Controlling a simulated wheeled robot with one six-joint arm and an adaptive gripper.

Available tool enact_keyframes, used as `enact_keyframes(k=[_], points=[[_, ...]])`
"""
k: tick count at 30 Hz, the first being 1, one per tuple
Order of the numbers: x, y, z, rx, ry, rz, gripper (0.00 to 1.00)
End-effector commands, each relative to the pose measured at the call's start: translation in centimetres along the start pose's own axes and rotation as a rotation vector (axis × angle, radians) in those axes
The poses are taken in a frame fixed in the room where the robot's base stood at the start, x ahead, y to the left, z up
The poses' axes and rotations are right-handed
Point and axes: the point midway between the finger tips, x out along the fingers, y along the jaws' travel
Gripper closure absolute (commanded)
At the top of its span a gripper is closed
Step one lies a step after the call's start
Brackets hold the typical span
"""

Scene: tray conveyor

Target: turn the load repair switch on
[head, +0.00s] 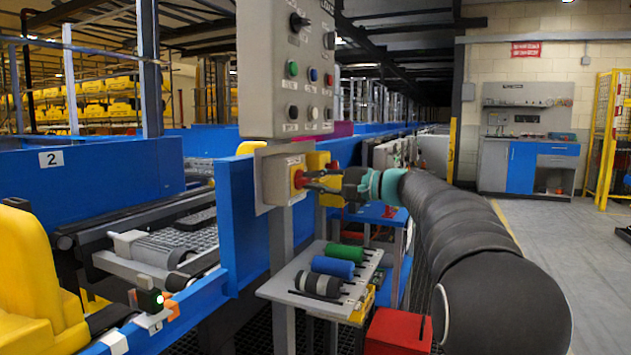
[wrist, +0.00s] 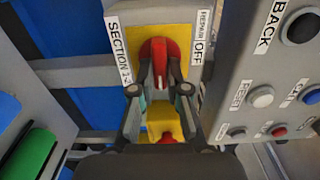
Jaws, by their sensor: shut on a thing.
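The repair switch is a red rotary handle (wrist: 159,62) on a yellow plate, on a grey box; it also shows in the head view (head: 298,179). The handle lies lengthwise, up and down in the wrist view. My gripper (wrist: 160,88) has its two fingers on either side of the handle's lower end and is shut on it. In the head view my gripper (head: 314,181) meets the switch from the right. Whether this is the load switch cannot be read.
A grey button panel (head: 286,70) stands directly above the switch box, close to my gripper. A second yellow box (head: 318,160) sits just behind. A shelf with several rollers (head: 332,267) and a red box (head: 398,332) are below. The floor at right is open.

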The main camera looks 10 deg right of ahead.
Motion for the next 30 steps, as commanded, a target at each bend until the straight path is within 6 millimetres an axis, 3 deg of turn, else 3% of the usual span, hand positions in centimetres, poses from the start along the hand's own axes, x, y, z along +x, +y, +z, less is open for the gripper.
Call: enact_keyframes(k=[4,5,7,20,30], points=[[0.0,-0.1,-0.1,0.001,0.002,-0.002,1.0],[0.0,-0.1,-0.1,0.001,0.003,-0.002,0.78],[0.0,-0.1,-0.1,0.0,0.002,-0.002,0.61],[-0.8,0.0,-0.1,0.0,0.002,0.0,0.6],[-7.1,0.0,-0.1,0.0,0.006,0.0,0.6]])
